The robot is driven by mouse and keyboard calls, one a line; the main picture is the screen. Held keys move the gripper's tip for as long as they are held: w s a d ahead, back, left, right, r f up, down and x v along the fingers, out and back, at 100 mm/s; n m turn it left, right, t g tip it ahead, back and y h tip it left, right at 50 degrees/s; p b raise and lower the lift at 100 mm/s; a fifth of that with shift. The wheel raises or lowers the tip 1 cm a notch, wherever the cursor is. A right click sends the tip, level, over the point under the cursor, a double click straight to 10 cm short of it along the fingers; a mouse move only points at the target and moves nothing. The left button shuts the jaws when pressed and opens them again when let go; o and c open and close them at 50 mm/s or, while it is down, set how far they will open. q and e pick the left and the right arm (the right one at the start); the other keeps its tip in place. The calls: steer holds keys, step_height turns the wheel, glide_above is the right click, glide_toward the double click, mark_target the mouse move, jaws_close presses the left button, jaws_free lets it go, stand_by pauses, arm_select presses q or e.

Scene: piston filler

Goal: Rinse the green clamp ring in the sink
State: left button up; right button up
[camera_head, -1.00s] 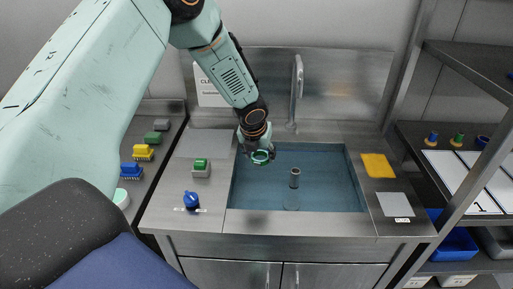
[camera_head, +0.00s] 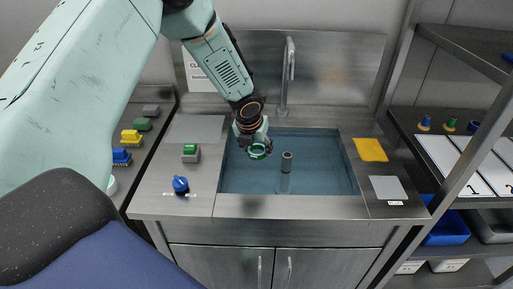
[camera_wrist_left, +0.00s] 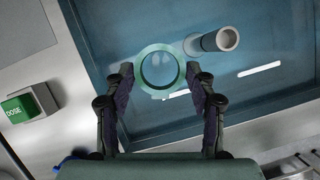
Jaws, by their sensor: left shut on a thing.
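The green clamp ring (camera_head: 257,151) is held in my left gripper (camera_head: 256,146) over the left part of the sink (camera_head: 320,180). In the left wrist view the ring (camera_wrist_left: 159,52) sits between the two dark fingertips of the gripper (camera_wrist_left: 160,80), with blue sink water behind it. Whether the ring touches the water cannot be told. The faucet (camera_head: 289,62) rises behind the sink. My right gripper is not in view.
On the counter left of the sink are a green button box (camera_head: 190,152) and a blue knob (camera_head: 180,184). A yellow cloth (camera_head: 371,150) and a grey pad (camera_head: 388,188) lie to the right. Several brushes sit farther left; a shelf rack (camera_head: 470,55) stands at the right.

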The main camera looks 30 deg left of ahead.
mark_target(257, 158)
arm_select(q)
step_height(257, 158, down, 4)
steer(key=b, duration=0.3)
steer(key=shift+d+b, duration=0.1)
steer(key=shift+b, duration=0.2)
steer(key=shift+w+f+b, duration=0.15)
steer(key=shift+f+b, duration=2.2)
steer(key=shift+f, duration=1.35)
steer(key=shift+d, duration=0.1)
